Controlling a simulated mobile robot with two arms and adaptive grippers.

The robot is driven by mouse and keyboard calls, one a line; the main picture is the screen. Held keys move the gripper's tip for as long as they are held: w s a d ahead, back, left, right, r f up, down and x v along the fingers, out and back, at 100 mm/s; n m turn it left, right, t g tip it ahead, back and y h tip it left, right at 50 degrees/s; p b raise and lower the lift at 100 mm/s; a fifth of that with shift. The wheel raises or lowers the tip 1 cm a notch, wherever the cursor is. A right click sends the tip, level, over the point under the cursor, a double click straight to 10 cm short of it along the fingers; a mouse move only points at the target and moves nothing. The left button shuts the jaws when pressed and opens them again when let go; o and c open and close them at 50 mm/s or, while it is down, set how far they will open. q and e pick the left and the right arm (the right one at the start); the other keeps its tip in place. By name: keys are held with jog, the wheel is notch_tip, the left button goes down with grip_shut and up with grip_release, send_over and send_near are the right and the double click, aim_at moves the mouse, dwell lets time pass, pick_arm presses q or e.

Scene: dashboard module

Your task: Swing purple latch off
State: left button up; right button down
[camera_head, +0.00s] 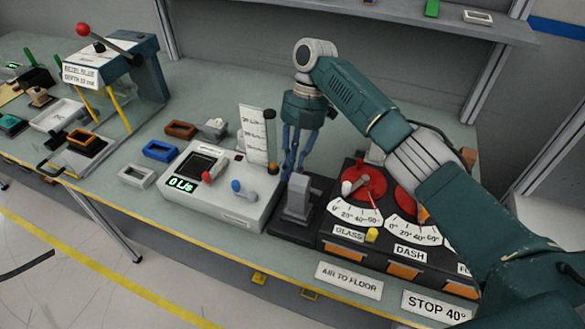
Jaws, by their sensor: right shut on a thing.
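My right gripper (291,169) points down behind the upright grey block (298,198) on a dark base, between the white console and the dial panel. Its blue fingers are close together and shut on a small purple piece, which looks like the purple latch (286,174). Only a bit of the latch shows; the fingers and the block hide the rest, so its angle cannot be told. My left gripper is not in view.
A white console (235,207) with red and blue levers stands left of the block. A black panel with red dials (364,181) stands right, partly under my right arm. Small trays (137,175) lie further left.

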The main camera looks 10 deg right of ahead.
dwell(0.4)
jog(key=c, duration=1.7)
grip_release()
jog(key=shift+s+d, duration=0.1)
jog(key=shift+d, duration=0.05)
jog(key=v, duration=1.2)
